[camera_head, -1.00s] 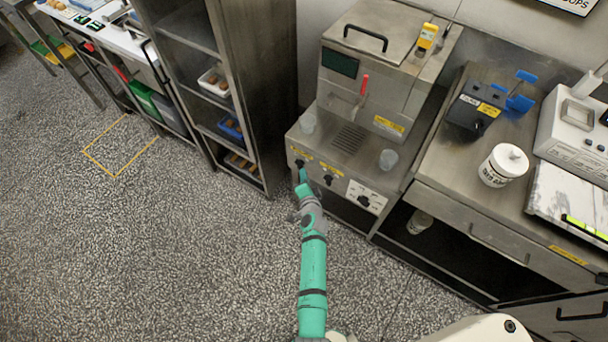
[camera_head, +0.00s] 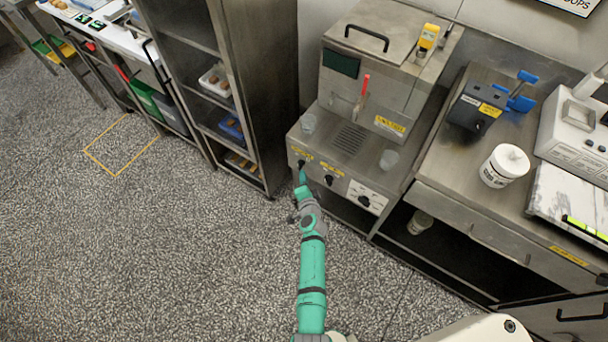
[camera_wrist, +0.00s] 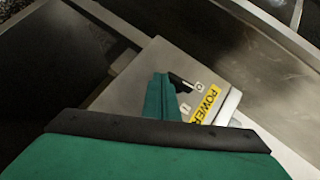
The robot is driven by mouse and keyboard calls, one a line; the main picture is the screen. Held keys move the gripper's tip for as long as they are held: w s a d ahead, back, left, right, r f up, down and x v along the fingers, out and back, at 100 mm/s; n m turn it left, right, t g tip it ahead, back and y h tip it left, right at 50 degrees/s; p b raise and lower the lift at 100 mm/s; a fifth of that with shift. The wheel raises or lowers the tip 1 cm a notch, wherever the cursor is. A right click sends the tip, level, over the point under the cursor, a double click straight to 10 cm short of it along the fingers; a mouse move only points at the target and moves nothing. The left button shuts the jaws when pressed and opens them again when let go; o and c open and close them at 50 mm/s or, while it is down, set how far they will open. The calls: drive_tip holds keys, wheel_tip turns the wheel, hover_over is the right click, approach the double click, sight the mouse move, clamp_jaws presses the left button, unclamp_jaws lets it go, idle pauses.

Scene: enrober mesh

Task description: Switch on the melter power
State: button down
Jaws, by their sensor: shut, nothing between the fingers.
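The melter (camera_head: 345,150) is a steel machine with a lid, a red-handled lever and a row of black knobs on its front panel. The leftmost knob, the power switch (camera_head: 301,163), sits by a yellow label. The wrist view shows this black switch (camera_wrist: 181,82) beside the yellow POWER label (camera_wrist: 206,103), with its pointer toward the 0 mark; an I mark lies below. My gripper (camera_head: 303,179) is shut and empty, in front of the panel's left end. In the wrist view its green fingertip (camera_wrist: 161,88) is right beside the switch; I cannot tell whether they touch.
Two more knobs, the middle one (camera_head: 328,180) and the right one (camera_head: 365,201), are close by. A steel shelf rack (camera_head: 268,100) stands left of the melter, and a steel counter (camera_head: 450,165) stands right. The floor in front is clear.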

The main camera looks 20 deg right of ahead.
drive_tip(key=shift+w+a+f, duration=0.1)
drive_tip(key=shift+w+f, duration=0.15)
drive_tip(key=shift+f, duration=0.1)
drive_tip(key=shift+a+f, duration=0.1)
idle(0.4)
idle(0.9)
